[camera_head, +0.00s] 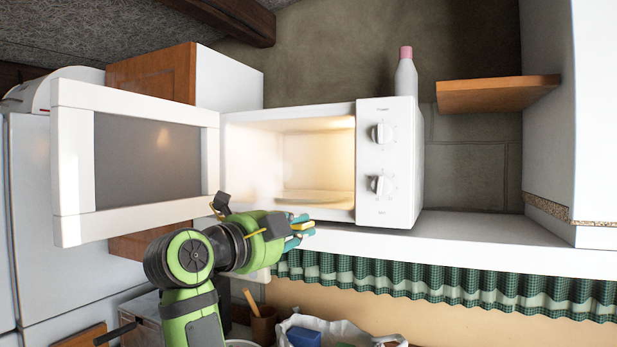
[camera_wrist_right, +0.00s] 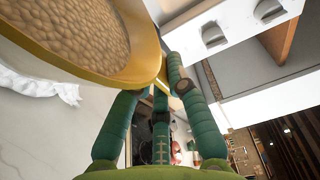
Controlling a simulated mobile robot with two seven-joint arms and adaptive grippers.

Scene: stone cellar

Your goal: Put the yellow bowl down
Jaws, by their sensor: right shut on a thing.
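The yellow bowl (camera_wrist_right: 148,66), filled with something brown and grainy, fills the upper left of the right wrist view. My right gripper (camera_wrist_right: 162,88), with green fingers, is shut on its rim. In the head view, my right gripper (camera_head: 297,229) is at the lower front edge of the open microwave (camera_head: 390,217). Only a small yellow patch shows between its fingers there; most of the bowl cannot be made out. The microwave's lit inside has a round plate (camera_head: 315,196) on its floor. My left gripper is not in view.
The microwave door (camera_head: 70,150) stands open to the left, close to my right arm. A white bottle with a pink cap (camera_head: 405,75) stands behind the microwave. The counter (camera_head: 480,230) right of it is clear. A green checked curtain (camera_head: 430,283) hangs below.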

